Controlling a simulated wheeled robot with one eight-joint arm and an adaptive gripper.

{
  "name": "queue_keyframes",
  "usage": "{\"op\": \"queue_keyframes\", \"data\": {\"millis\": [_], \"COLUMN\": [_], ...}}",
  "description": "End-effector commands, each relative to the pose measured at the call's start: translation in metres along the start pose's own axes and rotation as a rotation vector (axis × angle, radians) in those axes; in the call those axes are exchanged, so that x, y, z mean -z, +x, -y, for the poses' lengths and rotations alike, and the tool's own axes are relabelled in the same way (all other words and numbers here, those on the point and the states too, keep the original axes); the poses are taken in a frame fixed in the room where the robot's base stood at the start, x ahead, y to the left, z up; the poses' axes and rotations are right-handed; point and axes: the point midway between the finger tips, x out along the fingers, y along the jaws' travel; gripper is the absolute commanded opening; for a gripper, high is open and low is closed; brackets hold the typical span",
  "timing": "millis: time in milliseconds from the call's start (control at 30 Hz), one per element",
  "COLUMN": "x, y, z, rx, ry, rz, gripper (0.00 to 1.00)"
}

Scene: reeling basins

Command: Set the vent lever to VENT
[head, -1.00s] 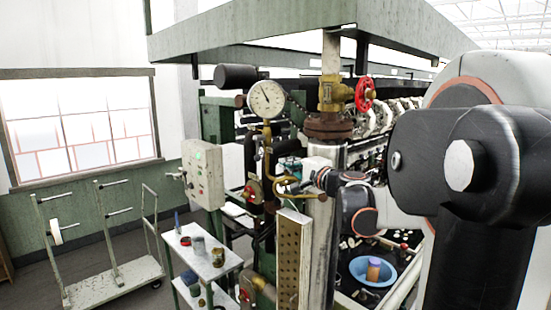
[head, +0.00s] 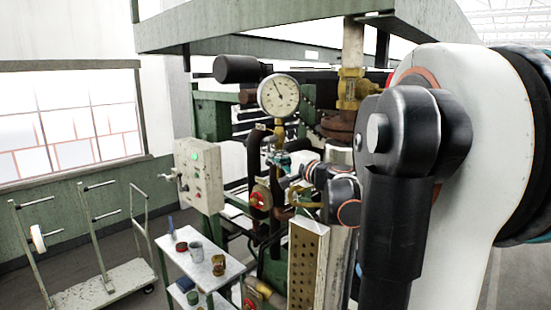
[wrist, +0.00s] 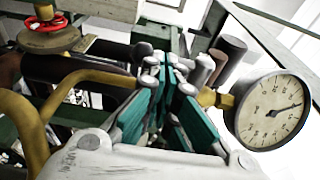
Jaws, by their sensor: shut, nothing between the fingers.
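My gripper (head: 279,158) is shut and empty in the head view, just below the white pressure gauge (head: 278,95) and beside the brass pipework. In the wrist view its teal fingers (wrist: 166,68) lie together, with the gauge (wrist: 272,110) to their right and a curved brass pipe (wrist: 75,88) to their left. I cannot pick out the vent lever or a VENT marking for sure. A red fitting (head: 257,200) sits on the pipes below the gripper. The grey control box (head: 200,175) has a small handle on its left side.
A trolley (head: 105,285) is at the left. A perforated upright panel (head: 305,265) stands close below my arm. A red handwheel (wrist: 46,22) shows in the wrist view.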

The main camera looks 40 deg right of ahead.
Motion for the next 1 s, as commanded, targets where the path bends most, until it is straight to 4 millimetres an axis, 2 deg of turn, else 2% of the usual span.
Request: {"op": "queue_keyframes", "data": {"millis": [333,567,1000], "x": [0.0,-0.003,-0.003], "y": [0.001,0.012,0.013], "z": [-0.002,-0.011,-0.009], "rx": [0.0,0.0,0.0], "ry": [0.0,0.0,0.0], "rz": [0.0,0.001,0.0], "gripper": [0.0,0.0,0.0]}}
